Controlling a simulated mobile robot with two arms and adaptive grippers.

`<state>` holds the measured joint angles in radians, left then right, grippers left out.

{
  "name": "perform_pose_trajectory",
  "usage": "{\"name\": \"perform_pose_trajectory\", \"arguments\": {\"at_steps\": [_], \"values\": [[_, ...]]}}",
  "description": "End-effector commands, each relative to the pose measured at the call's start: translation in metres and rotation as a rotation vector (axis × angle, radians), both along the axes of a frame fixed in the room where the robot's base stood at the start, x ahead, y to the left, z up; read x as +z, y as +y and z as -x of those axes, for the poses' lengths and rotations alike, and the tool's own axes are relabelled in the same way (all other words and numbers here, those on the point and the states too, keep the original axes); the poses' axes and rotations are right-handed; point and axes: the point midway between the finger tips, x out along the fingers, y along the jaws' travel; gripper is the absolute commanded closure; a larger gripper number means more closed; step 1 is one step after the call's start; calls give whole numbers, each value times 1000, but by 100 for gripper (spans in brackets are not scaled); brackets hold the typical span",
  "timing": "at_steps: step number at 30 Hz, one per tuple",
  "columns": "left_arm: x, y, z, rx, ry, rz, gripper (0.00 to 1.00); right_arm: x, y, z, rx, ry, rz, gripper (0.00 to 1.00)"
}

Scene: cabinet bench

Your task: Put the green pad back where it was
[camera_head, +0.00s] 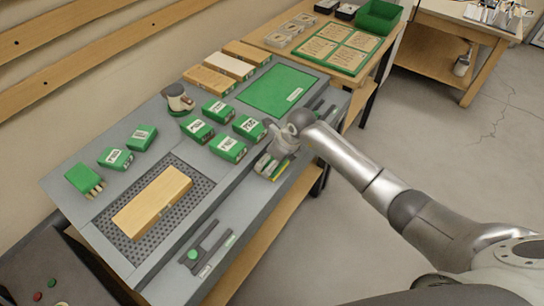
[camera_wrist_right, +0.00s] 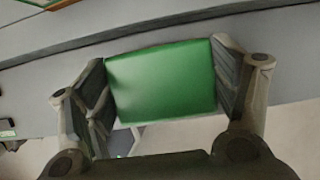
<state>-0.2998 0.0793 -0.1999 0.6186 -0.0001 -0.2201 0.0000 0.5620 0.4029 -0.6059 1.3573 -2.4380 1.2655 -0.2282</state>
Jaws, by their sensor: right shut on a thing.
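A green pad (camera_wrist_right: 160,82) fills the space between the two fingers of my right gripper (camera_wrist_right: 168,75) in the right wrist view. The fingers touch it on its left and right sides. In the head view my right gripper (camera_head: 272,162) is at the front edge of the grey bench, and only a little green shows by its fingers. Several green blocks with white labels (camera_head: 227,148) stand on the bench to the left of the gripper. My left gripper is not in view.
A green mat (camera_head: 276,90) lies at the bench's far end. A wooden block (camera_head: 152,201) rests on a dark perforated plate (camera_head: 196,193). A cup-like device (camera_head: 178,98) stands near the back. A grey tool (camera_head: 206,243) lies on the front ledge.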

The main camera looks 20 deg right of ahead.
Motion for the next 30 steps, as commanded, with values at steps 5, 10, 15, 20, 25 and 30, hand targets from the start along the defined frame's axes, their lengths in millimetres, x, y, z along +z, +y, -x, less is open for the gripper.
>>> {"name": "perform_pose_trajectory", "arguments": {"at_steps": [5, 10, 15, 20, 25, 30], "values": [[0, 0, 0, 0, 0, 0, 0, -1, 0, 0, 1, -1, 0, 42], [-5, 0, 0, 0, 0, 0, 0, -5, 0, 0, 1, -2, 0, 42], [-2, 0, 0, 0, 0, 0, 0, -4, 0, 0, 0, 0, 0, 0], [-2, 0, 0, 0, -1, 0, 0, -3, 0, 0, 0, 0, 0, 0], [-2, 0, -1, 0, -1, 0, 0, -3, 0, 0, 0, 0, 0, 0], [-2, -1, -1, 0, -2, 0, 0, 4, -2, 1, 0, -3, 1, 0]]}}
